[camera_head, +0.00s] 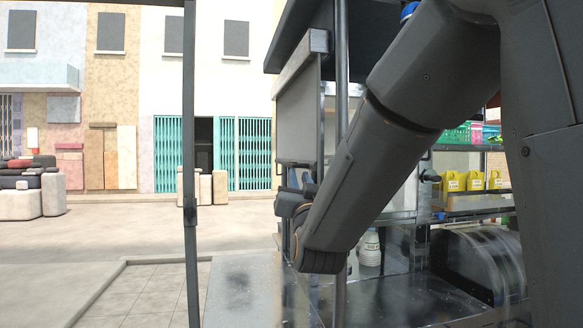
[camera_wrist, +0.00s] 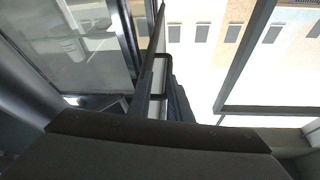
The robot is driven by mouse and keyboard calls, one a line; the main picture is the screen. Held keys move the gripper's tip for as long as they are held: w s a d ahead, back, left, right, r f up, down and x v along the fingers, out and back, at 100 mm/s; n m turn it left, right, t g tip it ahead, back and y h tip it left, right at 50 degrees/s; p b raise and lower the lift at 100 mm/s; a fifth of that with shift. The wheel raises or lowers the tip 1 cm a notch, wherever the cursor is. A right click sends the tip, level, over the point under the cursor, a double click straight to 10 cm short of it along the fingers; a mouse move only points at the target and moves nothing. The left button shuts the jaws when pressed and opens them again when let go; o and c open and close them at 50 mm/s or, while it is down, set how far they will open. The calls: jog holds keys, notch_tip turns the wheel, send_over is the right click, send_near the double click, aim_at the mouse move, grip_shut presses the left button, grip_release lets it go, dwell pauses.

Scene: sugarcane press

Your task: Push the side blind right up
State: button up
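The side blind (camera_head: 297,115) is a grey panel hanging from a pale housing (camera_head: 300,58) at the stall's left side, partly lowered. A dark bar or handle (camera_head: 294,163) runs along its bottom edge. My gripper (camera_head: 290,203) is just below that bottom edge, largely hidden behind my forearm and wrist. In the wrist view, a narrow pale strip with dark handle-like loops (camera_wrist: 162,76) stands just ahead of my wrist. Dark parts overlap there, so I cannot tell whether the fingers are open or whether they touch the blind.
A thin post (camera_head: 190,150) stands at left, and another post (camera_head: 341,70) is close beside the blind. A dark counter (camera_head: 390,300) lies below my arm. Yellow containers (camera_head: 475,181) stand on a shelf at right. The paved street at left is open.

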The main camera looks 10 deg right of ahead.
jog(key=w, duration=0.1)
jog(key=w+r+p, duration=0.1)
jog(key=w, duration=0.1)
jog(key=w+a+r+p, duration=0.1)
jog(key=w, duration=0.1)
jog(key=shift+w+r, duration=0.2)
jog(key=shift+w+d+r, duration=0.1)
jog(key=shift+w+r, duration=0.05)
jog(key=shift+w, duration=0.5)
grip_shut()
